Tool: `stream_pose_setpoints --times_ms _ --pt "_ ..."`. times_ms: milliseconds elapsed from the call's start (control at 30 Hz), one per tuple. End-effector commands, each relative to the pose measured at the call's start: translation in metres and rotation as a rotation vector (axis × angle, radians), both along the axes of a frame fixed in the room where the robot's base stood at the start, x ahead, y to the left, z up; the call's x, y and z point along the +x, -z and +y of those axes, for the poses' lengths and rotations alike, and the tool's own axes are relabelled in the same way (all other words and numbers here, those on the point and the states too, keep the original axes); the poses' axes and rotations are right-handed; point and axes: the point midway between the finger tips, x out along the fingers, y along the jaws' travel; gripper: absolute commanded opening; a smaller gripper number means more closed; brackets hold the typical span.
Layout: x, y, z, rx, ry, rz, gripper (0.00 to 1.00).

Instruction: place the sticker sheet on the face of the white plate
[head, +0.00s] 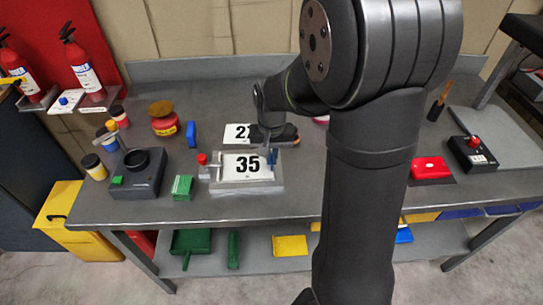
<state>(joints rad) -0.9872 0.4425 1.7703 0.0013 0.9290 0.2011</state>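A white rectangle with a black 35 (247,166) lies on a grey fixture (250,184) near the middle of the bench. A second white piece with a black 2 (236,134) lies just behind it, its right part hidden by my gripper. I cannot tell from this view which is the sticker sheet and which is the white plate. My gripper (271,152) is low over the back right of the 35 piece. Its fingers are small and partly hidden, so I cannot tell whether they are open or hold anything.
Left of the fixture are a green block (182,187), a dark device with a round cup (138,172), a red jar (163,120) and a blue piece (191,134). A red box (430,168) and a black button box (472,154) stand at the right. The front centre bench is clear.

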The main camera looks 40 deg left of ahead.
Motion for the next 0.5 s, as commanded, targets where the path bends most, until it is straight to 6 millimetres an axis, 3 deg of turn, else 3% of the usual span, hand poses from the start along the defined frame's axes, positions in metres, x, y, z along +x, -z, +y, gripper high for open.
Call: stream_pose_setpoints --times_ms 367,500 --pt "0.0001 0.0059 -0.0003 0.000 0.000 0.000 0.00" --pt "0.0002 0.0057 -0.0002 0.001 0.000 -0.001 0.26"
